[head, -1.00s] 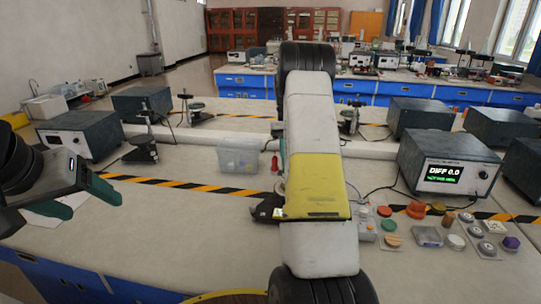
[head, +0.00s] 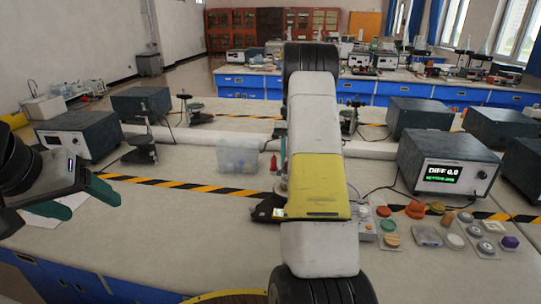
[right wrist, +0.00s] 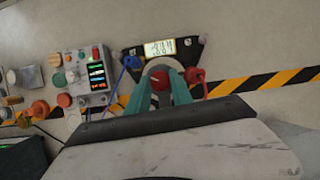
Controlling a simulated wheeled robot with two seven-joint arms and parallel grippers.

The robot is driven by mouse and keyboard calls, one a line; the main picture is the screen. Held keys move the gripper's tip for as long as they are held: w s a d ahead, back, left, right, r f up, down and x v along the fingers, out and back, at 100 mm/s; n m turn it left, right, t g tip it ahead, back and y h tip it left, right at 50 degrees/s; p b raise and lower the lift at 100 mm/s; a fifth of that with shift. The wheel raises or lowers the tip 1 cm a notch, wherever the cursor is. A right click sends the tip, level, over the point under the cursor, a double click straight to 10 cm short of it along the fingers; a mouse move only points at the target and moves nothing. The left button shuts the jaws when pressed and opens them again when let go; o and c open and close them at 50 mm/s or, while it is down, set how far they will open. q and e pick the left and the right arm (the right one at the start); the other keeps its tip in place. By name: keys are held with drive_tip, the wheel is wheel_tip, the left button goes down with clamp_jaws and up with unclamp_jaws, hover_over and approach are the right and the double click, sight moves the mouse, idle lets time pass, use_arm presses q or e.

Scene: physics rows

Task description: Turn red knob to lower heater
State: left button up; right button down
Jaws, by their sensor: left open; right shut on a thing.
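The red knob (right wrist: 159,79) shows in the right wrist view, on a dark device with a pale meter window (right wrist: 160,47). The green fingers of my right gripper (right wrist: 161,86) are on either side of the knob and shut on it. In the head view my right arm hides the knob, and only the device's dark edge (head: 266,208) shows beside the arm. My left gripper (head: 88,204) is open and empty above the bench at the left. No part labelled as a heater can be made out.
A box with a lit "DIFF" display (head: 455,174) stands at the right. Several coloured knobs and small parts lie before it. A control box with coloured bars (right wrist: 96,76) and red and blue leads sit near the knob. A clear bin (head: 238,157) stands behind. The left-centre bench is clear.

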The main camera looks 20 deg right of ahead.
drive_tip(key=shift+d, duration=0.1)
drive_tip(key=c, duration=1.1)
unclamp_jaws()
drive_tip(key=shift+v, duration=3.95)
